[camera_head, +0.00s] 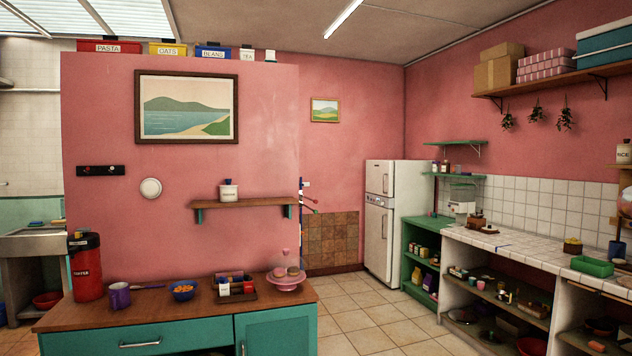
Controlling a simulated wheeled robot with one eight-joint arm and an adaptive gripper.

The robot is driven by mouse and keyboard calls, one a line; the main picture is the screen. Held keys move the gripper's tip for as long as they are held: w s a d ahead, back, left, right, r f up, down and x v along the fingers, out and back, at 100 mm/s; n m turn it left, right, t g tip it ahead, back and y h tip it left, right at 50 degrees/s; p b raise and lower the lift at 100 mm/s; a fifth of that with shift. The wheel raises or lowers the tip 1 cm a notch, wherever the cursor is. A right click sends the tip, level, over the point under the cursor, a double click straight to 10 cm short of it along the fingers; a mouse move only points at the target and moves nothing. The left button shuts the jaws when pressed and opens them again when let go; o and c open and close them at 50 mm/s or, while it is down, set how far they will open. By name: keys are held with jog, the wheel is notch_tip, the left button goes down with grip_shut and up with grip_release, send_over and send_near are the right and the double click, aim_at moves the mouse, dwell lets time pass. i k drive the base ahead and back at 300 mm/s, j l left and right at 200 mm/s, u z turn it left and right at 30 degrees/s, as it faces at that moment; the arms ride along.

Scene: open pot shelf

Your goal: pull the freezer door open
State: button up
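A white fridge-freezer (410,205) stands upright in the back corner, right of the partition wall's end. Its upper, smaller door, the freezer door (377,177), looks closed, flush above the larger lower door (378,240). A small upright handle shows on the upper door, but it is too small to make out well. My gripper is not in view, and no part of my arm shows near the fridge.
A wooden counter with teal fronts (200,320) stands in the near left foreground. Tiled floor (350,300) is clear between it and the open green shelf (420,262) and tiled worktop (520,245) on the right. Small coloured items (308,198) stick out at the partition's end.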

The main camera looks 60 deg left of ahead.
aim_at(381, 174)
jog(key=u, duration=1.6)
jog(key=i, duration=0.35)
jog(key=i+z, duration=0.15)
jog(key=i, duration=0.45)
jog(key=i+z, duration=0.1)
jog(key=i, duration=0.45)
jog(key=i+j+z, duration=0.15)
jog(key=i, duration=0.45)
jog(key=i+j+z, duration=0.1)
jog(key=i, duration=0.5)
jog(key=i+u, duration=0.15)
jog(key=i, duration=0.35)
jog(key=i+u, duration=0.15)
jog(key=i, duration=0.4)
jog(key=i+l+u, duration=0.2)
jog(key=i, duration=0.3)
jog(key=i+l+u, duration=0.15)
jog(key=i, duration=0.35)
jog(key=i+l+u, duration=0.15)
jog(key=i, duration=0.35)
jog(key=i+j+u, duration=0.15)
jog(key=i+u, duration=0.15)
jog(key=i, duration=0.75)
jog(key=i+l+u, duration=0.1)
jog(key=i+u, duration=0.15)
jog(key=i, duration=0.8)
